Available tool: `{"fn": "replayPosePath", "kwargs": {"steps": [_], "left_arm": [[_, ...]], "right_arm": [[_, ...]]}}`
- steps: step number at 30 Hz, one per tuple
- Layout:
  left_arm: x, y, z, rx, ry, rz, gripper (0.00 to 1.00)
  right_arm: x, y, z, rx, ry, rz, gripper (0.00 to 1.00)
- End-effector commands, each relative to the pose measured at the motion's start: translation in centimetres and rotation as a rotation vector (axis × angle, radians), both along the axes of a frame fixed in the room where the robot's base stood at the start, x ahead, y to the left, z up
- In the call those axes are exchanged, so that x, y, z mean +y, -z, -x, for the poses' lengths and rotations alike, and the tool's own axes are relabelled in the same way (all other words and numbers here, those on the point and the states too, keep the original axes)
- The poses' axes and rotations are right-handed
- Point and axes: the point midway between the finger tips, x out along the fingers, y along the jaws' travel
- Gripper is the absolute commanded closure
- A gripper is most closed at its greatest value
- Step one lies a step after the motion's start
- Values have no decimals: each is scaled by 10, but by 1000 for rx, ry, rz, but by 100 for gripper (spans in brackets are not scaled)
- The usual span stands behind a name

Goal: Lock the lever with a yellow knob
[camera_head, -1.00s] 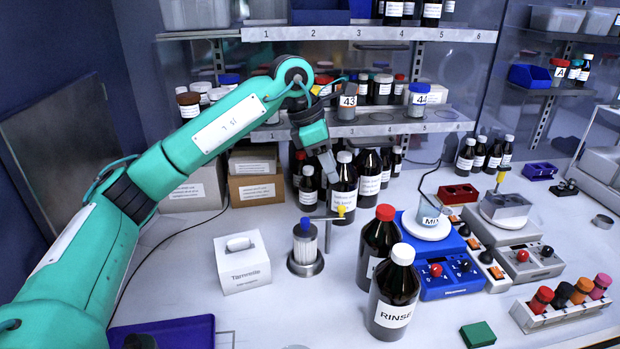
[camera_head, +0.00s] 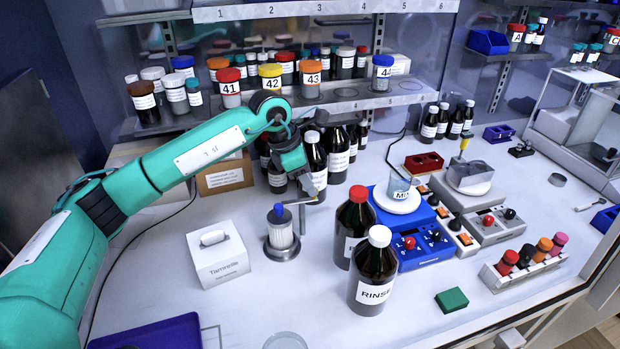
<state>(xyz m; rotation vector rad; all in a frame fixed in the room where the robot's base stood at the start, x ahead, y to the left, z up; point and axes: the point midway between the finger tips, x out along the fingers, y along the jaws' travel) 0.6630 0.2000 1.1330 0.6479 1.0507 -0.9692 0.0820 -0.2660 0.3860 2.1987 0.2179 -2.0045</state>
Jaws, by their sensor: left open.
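The lever (camera_head: 303,221) is a thin grey post with a crossbar, standing beside a clear cylinder with a blue cap (camera_head: 280,228) on a round metal base. Its yellow knob does not show now; my left gripper appears to hide it. My left gripper (camera_head: 308,190) is open, pointing down at the crossbar's right end. I cannot tell whether its fingers touch or surround the knob. Another yellow knob (camera_head: 464,143) stands on a stem above a grey block on the right-hand device. My right gripper is not in view.
Dark bottles (camera_head: 315,157) stand close behind the gripper. A red-capped bottle (camera_head: 356,217) and the RINSE bottle (camera_head: 373,273) stand right of the lever. A white tissue box (camera_head: 217,259) is to its left. The bench in front of the lever is clear.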

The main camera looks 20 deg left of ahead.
Motion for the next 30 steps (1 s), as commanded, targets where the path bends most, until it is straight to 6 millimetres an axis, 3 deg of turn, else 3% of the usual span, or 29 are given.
{"fn": "replayPosePath", "kwargs": {"steps": [6,14,15,21,30], "left_arm": [[-6,16,-3,1,-1,-1,59],[-6,18,-3,-1,0,0,59],[-6,18,-3,-1,0,0,61],[-6,18,-3,0,-1,0,100],[-6,19,-4,-1,-31,-1,100]], "right_arm": [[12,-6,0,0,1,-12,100],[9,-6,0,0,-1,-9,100],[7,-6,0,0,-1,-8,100],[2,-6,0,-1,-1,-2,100],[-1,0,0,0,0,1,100]]}}
